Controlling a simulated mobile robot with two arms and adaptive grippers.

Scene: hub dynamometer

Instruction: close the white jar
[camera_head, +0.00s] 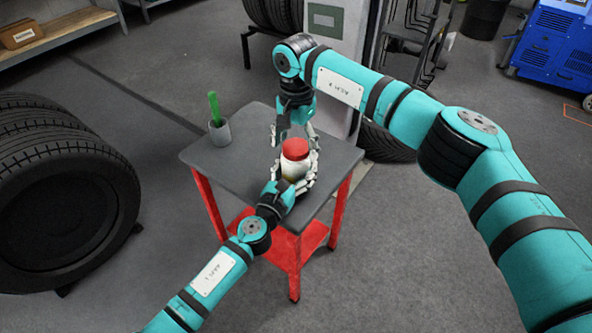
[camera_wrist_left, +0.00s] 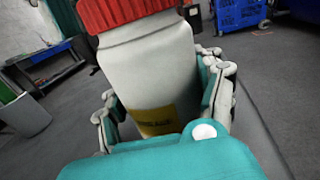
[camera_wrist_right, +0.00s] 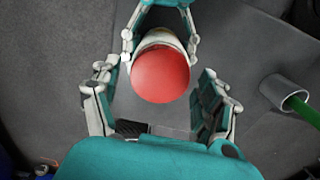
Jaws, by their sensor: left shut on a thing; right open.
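The white jar (camera_wrist_left: 150,72) has a red lid (camera_head: 295,149) on its top and a yellow label on its side. The jar is upright above the small grey-topped table. My left gripper (camera_head: 297,180) is shut around the jar's body. In the left wrist view its fingers flank the jar. My right gripper (camera_wrist_right: 160,100) is open, its fingers spread on either side of the red lid (camera_wrist_right: 160,76) in the right wrist view. I cannot tell whether it touches the lid or how tightly the lid sits.
The table (camera_head: 222,163) has a dark top and red legs. A grey cup (camera_head: 220,132) with a green-handled thing (camera_head: 214,108) stands at its left back. Large tyres (camera_head: 62,190) stand at the left. A blue machine (camera_head: 553,45) is far right.

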